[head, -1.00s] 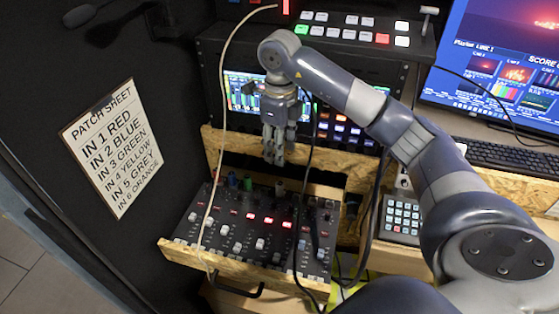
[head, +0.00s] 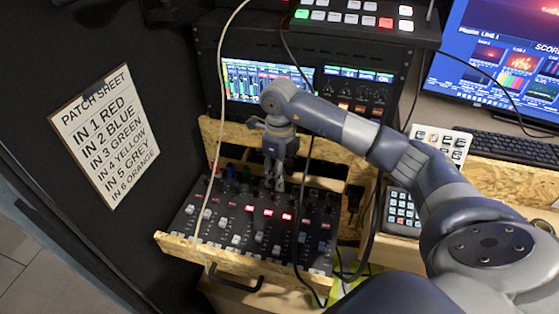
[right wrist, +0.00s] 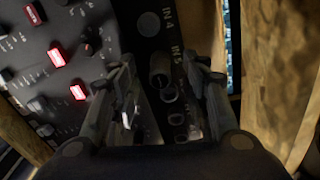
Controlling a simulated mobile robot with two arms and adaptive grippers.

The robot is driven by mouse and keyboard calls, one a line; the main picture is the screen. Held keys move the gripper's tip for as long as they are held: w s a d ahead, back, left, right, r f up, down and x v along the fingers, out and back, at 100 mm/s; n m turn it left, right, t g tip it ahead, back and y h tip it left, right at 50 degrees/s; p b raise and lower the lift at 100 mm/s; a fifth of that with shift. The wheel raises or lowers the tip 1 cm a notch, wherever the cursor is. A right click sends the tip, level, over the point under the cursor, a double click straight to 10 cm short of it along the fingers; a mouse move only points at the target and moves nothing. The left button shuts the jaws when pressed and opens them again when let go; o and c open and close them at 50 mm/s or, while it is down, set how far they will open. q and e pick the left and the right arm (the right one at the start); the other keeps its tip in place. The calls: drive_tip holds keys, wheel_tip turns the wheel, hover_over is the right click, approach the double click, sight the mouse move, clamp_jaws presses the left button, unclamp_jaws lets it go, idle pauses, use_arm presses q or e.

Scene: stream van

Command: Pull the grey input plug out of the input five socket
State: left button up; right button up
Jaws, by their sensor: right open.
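The mixer (head: 222,222) sits on a wooden shelf, with a row of plugs along its back edge. My right gripper (head: 274,184) points down at that back row, near its right part. In the right wrist view its fingers (right wrist: 166,100) are open, one on each side of a dark grey cylindrical plug (right wrist: 159,68) beside the "IN 5" label (right wrist: 179,52). The plug stands in the panel between the fingers, and I see no clear contact. In the head view the gripper hides this plug. My left gripper is out of view.
The patch sheet (head: 105,135) on the left wall reads IN 5 GREY. A pale cable (head: 222,100) hangs left of the gripper, and a dark cable (head: 305,175) hangs close on its right. Wooden panels (head: 225,130) stand behind the mixer. Lit buttons (right wrist: 78,90) lie left.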

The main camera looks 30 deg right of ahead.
drive_tip(key=shift+f, duration=0.5)
clamp_jaws()
drive_tip(key=shift+r, duration=0.1)
drive_tip(key=shift+r+p, duration=1.15)
drive_tip(key=shift+r, duration=0.45)
drive_tip(key=shift+r+p, duration=0.9)
drive_tip(key=shift+r, duration=0.45)
